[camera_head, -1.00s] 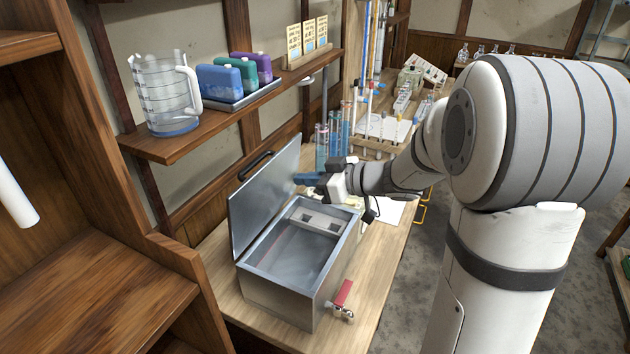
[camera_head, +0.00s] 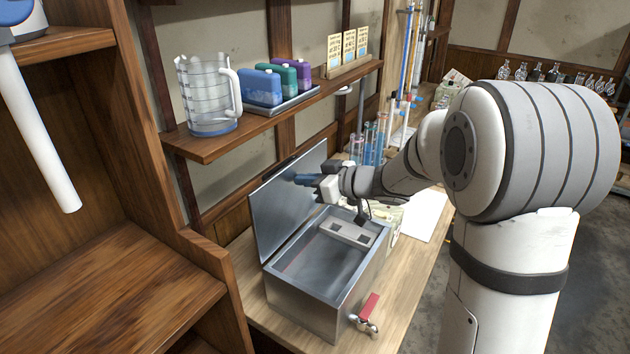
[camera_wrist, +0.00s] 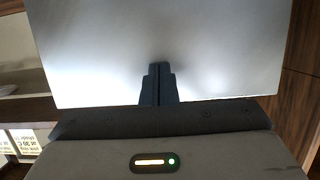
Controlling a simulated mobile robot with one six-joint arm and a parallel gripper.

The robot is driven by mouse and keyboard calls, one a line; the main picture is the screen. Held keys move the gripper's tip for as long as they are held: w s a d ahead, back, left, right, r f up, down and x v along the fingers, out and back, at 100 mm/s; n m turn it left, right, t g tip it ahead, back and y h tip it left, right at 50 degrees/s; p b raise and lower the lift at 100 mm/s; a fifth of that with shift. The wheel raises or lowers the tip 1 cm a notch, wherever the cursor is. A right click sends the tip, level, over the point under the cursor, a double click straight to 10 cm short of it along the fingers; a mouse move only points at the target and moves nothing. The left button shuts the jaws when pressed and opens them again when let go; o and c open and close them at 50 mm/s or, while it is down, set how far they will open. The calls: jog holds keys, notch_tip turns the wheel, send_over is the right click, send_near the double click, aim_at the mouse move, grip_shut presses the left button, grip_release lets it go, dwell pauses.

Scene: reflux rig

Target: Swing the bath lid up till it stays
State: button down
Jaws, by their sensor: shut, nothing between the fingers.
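The steel water bath (camera_head: 305,297) stands on the wooden bench with its top uncovered. Its lid (camera_head: 286,205) stands raised at the bath's left back side, close to upright. I cannot tell whether the fingertips touch the lid. The lid's handle is hidden in the head view.
A wooden shelf (camera_head: 190,145) above the lid holds a clear jug (camera_head: 208,95) and several coloured bottles (camera_head: 262,88). A red-handled tap (camera_head: 368,308) sticks out at the bath's front. Glass tubes (camera_head: 370,145) stand behind my gripper.

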jog(key=r+p+v, duration=0.1)
jog(key=p+v, duration=0.4)
jog(key=v, duration=0.1)
dwell(0.7)
jog(key=shift+r, duration=0.1)
jog(key=d+r+m+t+h+b, duration=0.25)
jog(key=d+m+t+h, duration=0.25)
jog(key=d+h, duration=0.3)
jog(key=s+d+m+g+h, duration=0.2)
jog(key=s+d+m+h, duration=0.2)
jog(key=s+d+h, duration=0.15)
jog(key=s+a+f+m+g+b, duration=0.1)
jog(key=s+f+g, duration=0.2)
jog(key=s, duration=0.7)
jog(key=s+a+f+m+g+y+b, duration=0.1)
jog(key=s+f+g, duration=0.3)
jog(key=s, duration=0.7)
jog(key=shift+a+f+g+b, duration=0.25)
jog(key=shift+a+g+b, duration=0.05)
jog(key=shift+a, duration=0.15)
